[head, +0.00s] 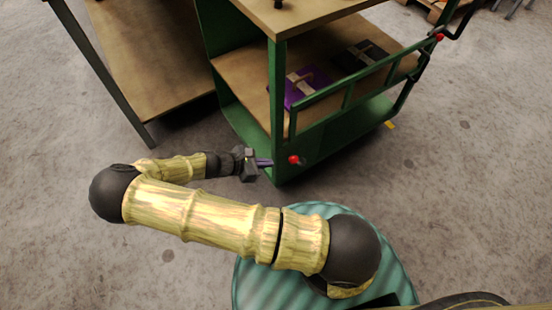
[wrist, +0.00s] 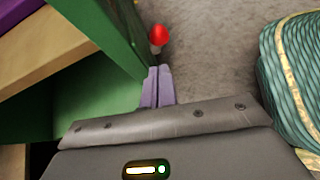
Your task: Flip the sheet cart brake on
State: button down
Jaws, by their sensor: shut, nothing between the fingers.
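The sheet cart (head: 278,110) has a green frame and wooden shelves and stands ahead of me. A red ball knob (head: 294,159) sits low at its near corner post. In the wrist view the red knob (wrist: 158,34) tops a short pale stem beside the green post. My gripper (head: 265,162) is low at the left side of that corner. Its purple fingers (wrist: 157,86) are together and empty, just short of the knob in the wrist view. I cannot tell whether they touch the post. The brake's mount is mostly hidden.
A second red knob (head: 439,37) is at the cart's far right end, near a black handle. Purple and black packs (head: 304,87) lie on the lower shelf. A wooden table (head: 150,60) stands at left. Open concrete floor (head: 480,180) lies at right.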

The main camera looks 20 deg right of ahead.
jog(key=p+v, duration=0.1)
jog(key=v, duration=0.5)
jog(key=shift+a+r+p, duration=0.2)
jog(key=shift+r+p, duration=0.2)
jog(key=shift+r, duration=0.05)
jog(key=s+f+n+t+h+b, duration=0.3)
jog(key=f+n+b, duration=0.3)
jog(key=n, duration=0.5)
jog(key=s+a+f+n+t+h+b, duration=0.1)
jog(key=s+f+n+t+h+b, duration=0.2)
jog(key=n+b, duration=0.4)
notch_tip(320, 180, down, 3)
jog(key=s+n+t, duration=0.1)
jog(key=n+t, duration=0.1)
jog(key=n, duration=0.3)
jog(key=shift+h+b, duration=0.3)
jog(key=shift+r, duration=0.1)
